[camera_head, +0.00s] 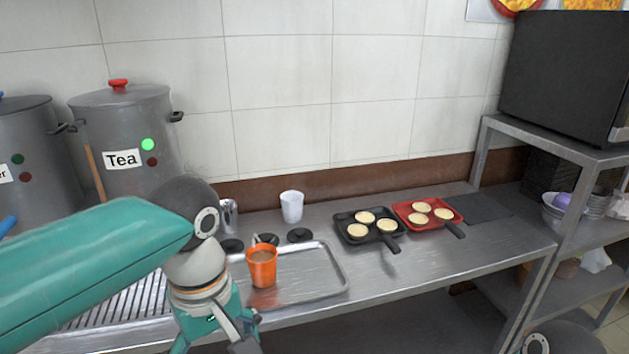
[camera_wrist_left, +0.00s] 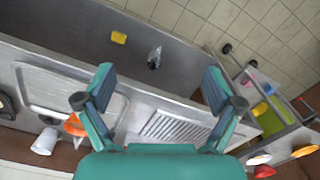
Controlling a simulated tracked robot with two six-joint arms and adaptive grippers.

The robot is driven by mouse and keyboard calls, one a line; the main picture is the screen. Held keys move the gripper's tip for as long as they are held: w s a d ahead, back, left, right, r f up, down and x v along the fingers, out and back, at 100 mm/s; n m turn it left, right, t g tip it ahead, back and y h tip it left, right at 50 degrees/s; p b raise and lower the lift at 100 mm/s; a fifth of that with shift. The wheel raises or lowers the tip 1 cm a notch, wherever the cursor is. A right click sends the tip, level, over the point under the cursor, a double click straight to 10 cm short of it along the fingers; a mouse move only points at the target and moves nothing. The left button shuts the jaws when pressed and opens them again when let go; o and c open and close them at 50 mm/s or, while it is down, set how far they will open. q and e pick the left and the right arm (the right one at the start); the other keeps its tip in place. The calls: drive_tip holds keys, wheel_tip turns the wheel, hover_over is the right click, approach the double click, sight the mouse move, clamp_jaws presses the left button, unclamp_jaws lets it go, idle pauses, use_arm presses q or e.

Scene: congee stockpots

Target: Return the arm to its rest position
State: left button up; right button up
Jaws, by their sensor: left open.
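My left arm reaches in from the left in the head view, and its gripper (camera_head: 243,338) is low over the front of the counter, partly cut off by the bottom edge. In the left wrist view the gripper (camera_wrist_left: 158,80) has its two fingers spread wide with nothing between them. An orange cup with a brown drink (camera_head: 262,267) stands upright on the metal tray (camera_head: 325,285), just behind the gripper in the head view. The orange cup also shows in the left wrist view (camera_wrist_left: 74,125), outside the fingers. My right gripper is not in view.
A white cup (camera_head: 291,207) stands behind the tray. A black pan (camera_head: 357,232) and a red pan (camera_head: 428,213) hold round pale pieces. A grey Tea pot (camera_head: 125,130) stands at the left.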

use_arm(q)
drive_tip(key=s+a+f+n+g+p, duration=0.1)
drive_tip(key=a+f+g, duration=0.15)
drive_tip(key=f, duration=0.75)
drive_tip(key=s+a+f+g+p, duration=0.2)
drive_tip(key=f+g, duration=0.2)
drive_tip(key=f, duration=0.6)
drive_tip(key=s+d+f+m+t+h+p, duration=0.1)
drive_tip(key=s+d+f+m+t+h, duration=0.15)
drive_tip(key=s+f, duration=0.45)
drive_tip(key=s+d+f+m+t+h, duration=0.1)
drive_tip(key=s+d+f+h, duration=0.2)
drive_tip(key=f, duration=0.8)
drive_tip(key=w+m+t, duration=0.1)
drive_tip(key=w+t, duration=0.1)
drive_tip(key=w+f+m+t+y, duration=0.1)
drive_tip(key=w+m, duration=0.1)
drive_tip(key=w, duration=0.1)
drive_tip(key=shift+w+a+f+m+t+y, duration=0.15)
drive_tip(key=shift+a+m+t+y, duration=0.1)
drive_tip(key=shift+t, duration=0.15)
